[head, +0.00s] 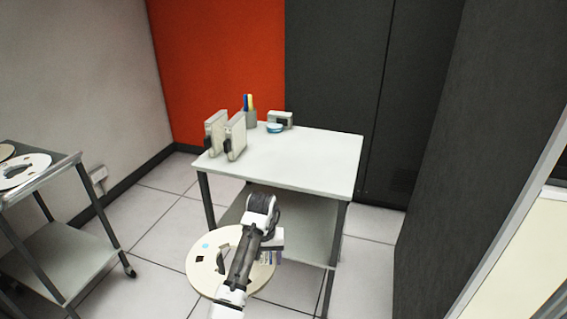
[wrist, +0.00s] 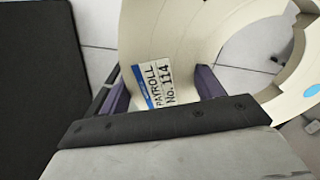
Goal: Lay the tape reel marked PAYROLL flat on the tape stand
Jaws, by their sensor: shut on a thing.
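The cream tape reel (head: 205,272) is held out low in front of a white-topped table (head: 290,160). My gripper (wrist: 165,88) is shut on the reel's rim, with a purple finger on each side of the label. In the head view my gripper (head: 271,256) is at the reel's right edge, partly hidden by my arm. No thing in view is marked as the tape stand; I cannot tell which one it is.
On the table stand two upright grey slabs (head: 236,136), a pen cup (head: 249,117), a blue dish (head: 275,128) and a small grey device (head: 281,118). Its front right top is clear. A trolley (head: 60,262) at left bears reels (head: 37,162). Dark cabinets (head: 330,70) stand behind.

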